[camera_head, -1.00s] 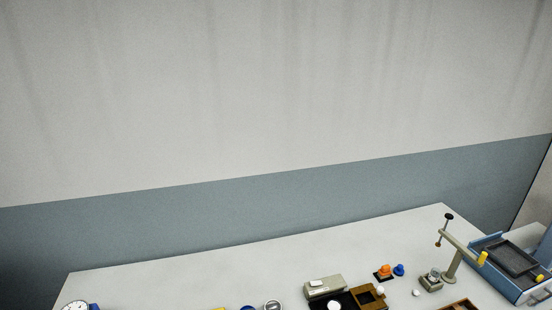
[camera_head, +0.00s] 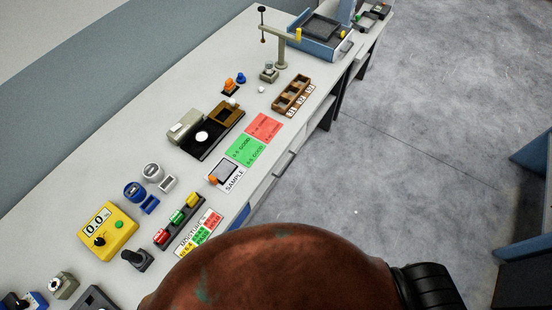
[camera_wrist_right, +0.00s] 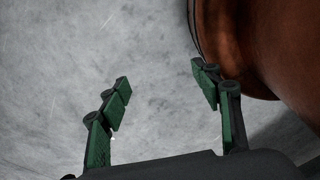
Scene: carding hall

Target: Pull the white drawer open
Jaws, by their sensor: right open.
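In the head view, pale and blue drawer fronts show in part under the front edge of the long white table (camera_head: 110,190). A pale front (camera_head: 284,164) may be the white drawer, but it is seen steeply from above and I cannot tell how far it is shut. My right gripper (camera_wrist_right: 163,78) shows in the wrist view, open and empty, its green-padded fingers apart above grey floor. No drawer shows between or near its fingers. My right gripper does not show in the head view. My left gripper is in neither view.
The table holds a yellow meter (camera_head: 108,231), a row of colored buttons (camera_head: 177,216), a wooden tray (camera_head: 291,95) and a blue machine (camera_head: 312,40). Open grey floor (camera_head: 420,130) lies to the right, with a blue structure (camera_head: 530,205) at its far side.

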